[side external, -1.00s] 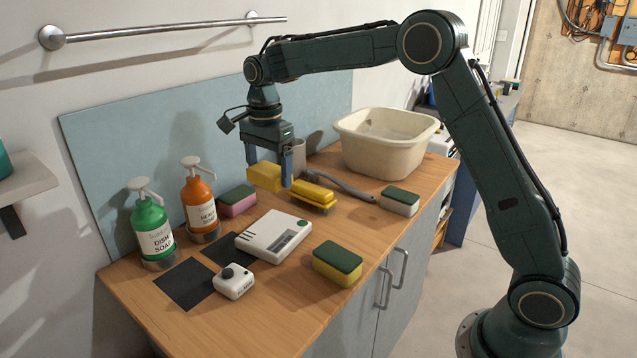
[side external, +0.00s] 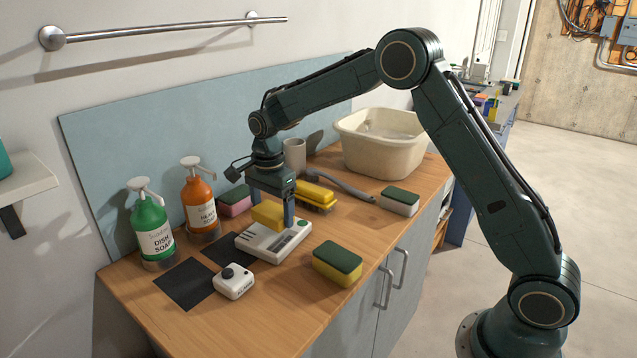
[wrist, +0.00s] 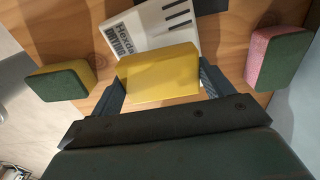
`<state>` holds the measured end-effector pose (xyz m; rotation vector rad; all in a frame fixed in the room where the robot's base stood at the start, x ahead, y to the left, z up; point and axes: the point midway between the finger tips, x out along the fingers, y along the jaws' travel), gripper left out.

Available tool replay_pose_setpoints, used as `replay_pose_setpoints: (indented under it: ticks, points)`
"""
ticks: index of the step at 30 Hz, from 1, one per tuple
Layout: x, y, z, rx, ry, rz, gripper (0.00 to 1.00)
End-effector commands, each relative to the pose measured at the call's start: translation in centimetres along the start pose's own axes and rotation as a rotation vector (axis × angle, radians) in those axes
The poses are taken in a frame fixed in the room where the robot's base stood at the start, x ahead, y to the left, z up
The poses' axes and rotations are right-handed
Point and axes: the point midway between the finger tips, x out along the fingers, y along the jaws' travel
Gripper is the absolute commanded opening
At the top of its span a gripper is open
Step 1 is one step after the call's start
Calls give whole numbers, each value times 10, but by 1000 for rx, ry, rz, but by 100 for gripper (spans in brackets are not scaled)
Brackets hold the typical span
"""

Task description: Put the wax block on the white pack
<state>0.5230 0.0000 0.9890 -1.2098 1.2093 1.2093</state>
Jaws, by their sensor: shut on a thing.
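The wax block (side external: 267,214) is a plain yellow block. My gripper (side external: 270,218) is shut on it, with one finger on each side. The white pack (side external: 272,245) is a flat white box with dark slots and a label, lying on the wooden counter. The block is over the pack in the side view; whether it touches the pack I cannot tell. In the wrist view the block (wrist: 160,75) sits between the fingers and covers part of the pack (wrist: 150,30).
A green-and-yellow sponge (side external: 338,262) lies right of the pack and a white button box (side external: 233,282) in front. Soap bottles (side external: 152,230) (side external: 198,203), a pink sponge (side external: 235,202), a yellow brush (side external: 316,196), a grey-white sponge (side external: 400,201) and a basin (side external: 385,145) stand around.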

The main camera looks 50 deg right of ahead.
Motion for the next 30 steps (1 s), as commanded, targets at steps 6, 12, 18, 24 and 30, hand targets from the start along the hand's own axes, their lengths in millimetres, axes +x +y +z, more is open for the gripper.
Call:
replay_pose_setpoints:
  ticks: [6,12,18,24,30]
  points:
    - [21,0,0,0,0,1,54]
    - [22,0,0,0,0,-1,54]
    - [24,0,0,0,0,0,54]
    - [26,0,0,0,0,1,100]
    - [25,0,0,0,0,1,100]
